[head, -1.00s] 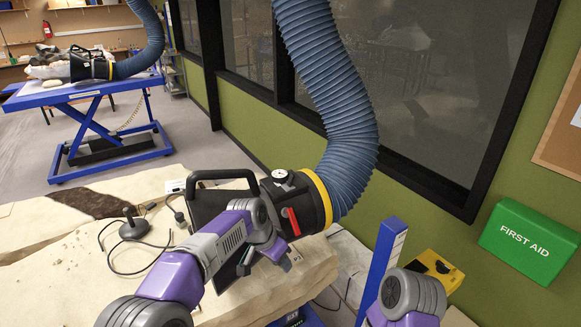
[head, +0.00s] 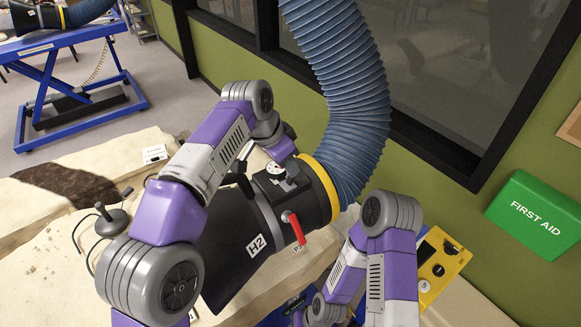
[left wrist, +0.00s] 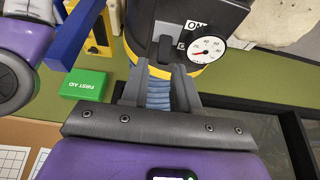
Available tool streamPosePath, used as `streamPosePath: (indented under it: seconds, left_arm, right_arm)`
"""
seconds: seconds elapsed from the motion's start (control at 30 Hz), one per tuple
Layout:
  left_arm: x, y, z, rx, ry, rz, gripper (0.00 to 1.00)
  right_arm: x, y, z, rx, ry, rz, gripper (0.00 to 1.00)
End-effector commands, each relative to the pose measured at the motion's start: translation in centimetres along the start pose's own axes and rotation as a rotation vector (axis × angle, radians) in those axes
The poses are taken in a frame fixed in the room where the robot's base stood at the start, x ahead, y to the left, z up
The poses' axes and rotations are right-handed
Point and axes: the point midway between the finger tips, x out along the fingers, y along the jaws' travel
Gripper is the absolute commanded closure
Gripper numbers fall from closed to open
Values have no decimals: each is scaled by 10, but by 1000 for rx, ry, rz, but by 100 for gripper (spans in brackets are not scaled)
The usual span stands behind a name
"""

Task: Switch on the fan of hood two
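Hood two (head: 228,262) is a black hood labelled H2 with a yellow collar, lying over the pale slab. A red lever (head: 296,229) is on its side. On top is a small black box (left wrist: 205,12) with a round white gauge (left wrist: 207,50), a label reading ON and a black switch lever (left wrist: 165,50). A second label beside the lever is mostly hidden. My left gripper (left wrist: 160,88) is open and empty, its fingertips close to the lever; contact is unclear. In the head view my left gripper (head: 284,152) is beside the box. My right gripper is out of view.
A ribbed blue hose (head: 345,90) rises from the hood's collar. A green first aid box (head: 535,215) and dark windows are on the right wall. A yellow case (head: 437,262) stands at right. A black stand with cables (head: 111,220) sits on the slab at left.

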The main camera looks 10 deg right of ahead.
Motion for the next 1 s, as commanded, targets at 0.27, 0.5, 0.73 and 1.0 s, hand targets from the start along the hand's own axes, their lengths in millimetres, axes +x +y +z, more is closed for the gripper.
streamPosePath:
  seconds: [0.27,0.5,0.73,1.0]
  left_arm:
    - [40,-1,1,-2,-4,0,70]
    - [45,-1,1,-2,-1,-2,70]
    - [45,-1,1,-2,0,-2,86]
    - [45,-1,1,-3,5,-2,100]
  right_arm:
    - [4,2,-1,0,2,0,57]
    - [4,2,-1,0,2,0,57]
    - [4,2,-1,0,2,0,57]
    - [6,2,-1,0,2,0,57]
